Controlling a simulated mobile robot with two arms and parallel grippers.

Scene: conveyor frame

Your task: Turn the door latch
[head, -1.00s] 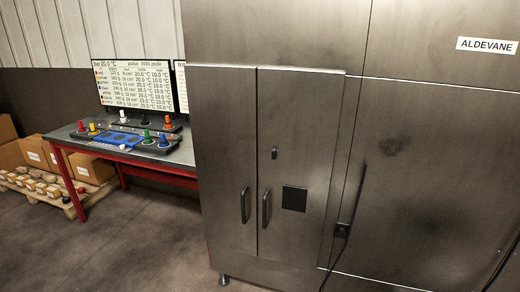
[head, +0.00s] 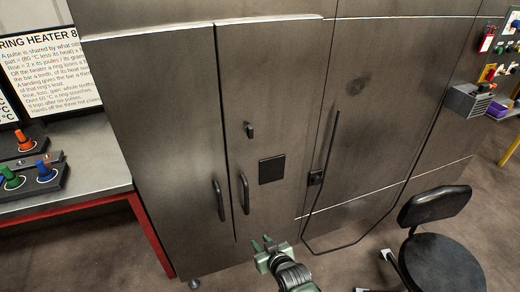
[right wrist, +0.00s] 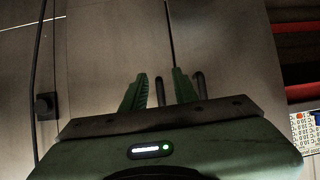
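The steel cabinet (head: 165,130) has two narrow doors that are closed. A small dark latch (head: 249,130) sits on the right door, above a black square plate (head: 271,169). Two dark vertical handles stand on either side of the door seam, a left handle (head: 218,200) and a right handle (head: 244,193). My right gripper (head: 262,243) is low in front of the doors, below the handles and apart from the latch. In the right wrist view its green fingers (right wrist: 159,92) are apart with nothing held between them. I cannot make out the latch there. My left gripper is not in view.
A black chair (head: 440,240) stands on the floor at the right. A red-framed workbench (head: 90,165) stands at the left. Floor shows between cabinet and chair.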

